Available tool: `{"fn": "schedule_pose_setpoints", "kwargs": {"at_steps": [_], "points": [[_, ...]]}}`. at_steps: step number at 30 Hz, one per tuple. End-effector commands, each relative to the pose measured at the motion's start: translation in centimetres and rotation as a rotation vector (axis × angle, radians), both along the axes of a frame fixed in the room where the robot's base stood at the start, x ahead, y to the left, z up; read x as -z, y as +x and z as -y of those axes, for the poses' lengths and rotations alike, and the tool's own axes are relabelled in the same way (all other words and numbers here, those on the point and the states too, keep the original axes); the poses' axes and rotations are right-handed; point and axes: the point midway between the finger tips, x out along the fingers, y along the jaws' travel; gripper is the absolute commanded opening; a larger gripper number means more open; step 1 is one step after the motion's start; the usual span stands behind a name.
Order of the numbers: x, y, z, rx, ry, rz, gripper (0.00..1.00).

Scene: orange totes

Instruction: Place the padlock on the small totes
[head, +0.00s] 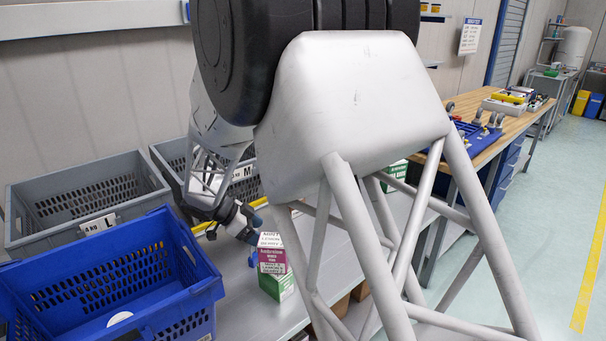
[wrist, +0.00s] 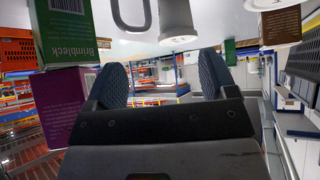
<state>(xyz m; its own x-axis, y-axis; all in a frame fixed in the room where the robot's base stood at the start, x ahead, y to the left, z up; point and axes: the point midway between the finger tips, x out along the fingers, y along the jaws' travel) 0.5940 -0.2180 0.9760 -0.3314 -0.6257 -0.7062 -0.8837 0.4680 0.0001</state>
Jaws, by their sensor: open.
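My gripper (wrist: 161,82) is open, with its two blue-padded fingers apart and nothing between them in the wrist view. In the head view my gripper (head: 254,234) is low over the grey table, beside stacked boxes, partly hidden by my arm. A grey U-shaped loop (wrist: 119,22), which looks like a padlock shackle, shows at the top of the wrist view beyond the fingers; its body is out of frame. No padlock is clear in the head view. Grey totes labelled L (head: 97,224) and M (head: 243,172) stand at the left; I cannot make out one marked small.
A blue crate (head: 110,272) stands in front of the grey totes. Stacked cartons (head: 272,254) are close to my gripper; a green box (wrist: 66,35) and a purple box (wrist: 80,112) show in the wrist view. A pale cylindrical object (wrist: 177,22) is near the loop.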

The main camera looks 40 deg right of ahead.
Motion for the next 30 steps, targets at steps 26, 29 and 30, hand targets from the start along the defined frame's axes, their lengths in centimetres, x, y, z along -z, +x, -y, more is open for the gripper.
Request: {"fn": "schedule_pose_setpoints", "kwargs": {"at_steps": [26,29,30], "points": [[-0.6,5.5,10.4,-0.593,-0.003,0.014,0.78],[-1.0,6.0,11.6,-0.652,-0.003,0.017,0.78],[-1.0,6.1,12.0,-0.674,-0.003,0.016,0.78]]}}
